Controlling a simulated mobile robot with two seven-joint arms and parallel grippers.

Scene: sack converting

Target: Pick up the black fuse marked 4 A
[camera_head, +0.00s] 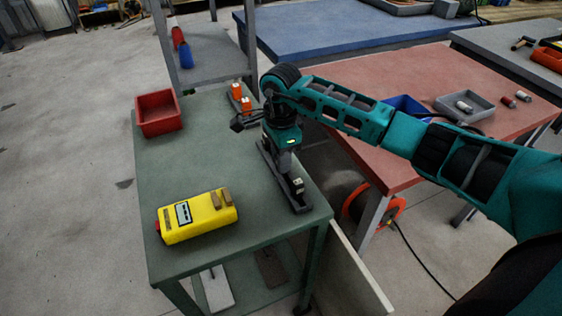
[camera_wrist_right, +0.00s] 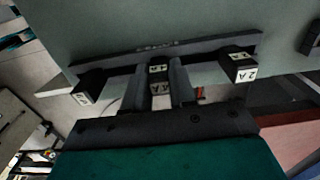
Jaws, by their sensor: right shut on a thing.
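A long dark holder (camera_head: 273,172) lies along the right side of the green table. In the right wrist view the holder (camera_wrist_right: 205,45) carries black fuses with white labels. The middle fuse (camera_wrist_right: 159,86) sits between the fingers of my right gripper (camera_wrist_right: 160,90), which is shut on it; its label looks like 4 A. A fuse marked 2 A (camera_wrist_right: 239,66) stands to its right, and another fuse (camera_wrist_right: 86,89), label hard to read, to its left. In the head view my right gripper (camera_head: 284,160) points down over the holder. Whether the held fuse is clear of the holder cannot be told.
On the green table (camera_head: 200,160) stand a yellow device (camera_head: 196,216), a red bin (camera_head: 158,112) and orange-and-white items (camera_head: 241,98). A red table (camera_head: 420,75) to the right bears a blue bin (camera_head: 405,105) and a grey tray (camera_head: 464,106). The table's middle is clear.

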